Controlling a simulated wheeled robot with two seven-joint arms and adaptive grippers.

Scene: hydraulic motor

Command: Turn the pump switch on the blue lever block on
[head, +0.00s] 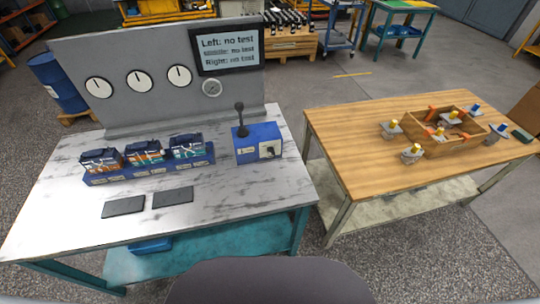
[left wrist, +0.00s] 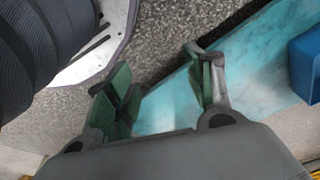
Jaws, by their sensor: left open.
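The blue lever block (head: 258,143) stands at the right side of the marble-topped bench (head: 75,210) in the head view. A black lever with a round knob (head: 240,107) rises from its top. The pump switch is too small to tell clearly; a small dark detail shows on the block's front right face. My left gripper (left wrist: 165,85) shows in the left wrist view, open and empty, with green pads on its fingers. It is over the floor and a teal shelf (left wrist: 260,50), away from the block. My right gripper is in neither view.
A blue rack with several valve units (head: 148,157) stands left of the block. Two dark pads (head: 124,207) lie at the bench front. A gauge panel (head: 140,60) and screen (head: 228,48) stand behind. A wooden table (head: 350,125) with a crate (head: 440,130) is to the right.

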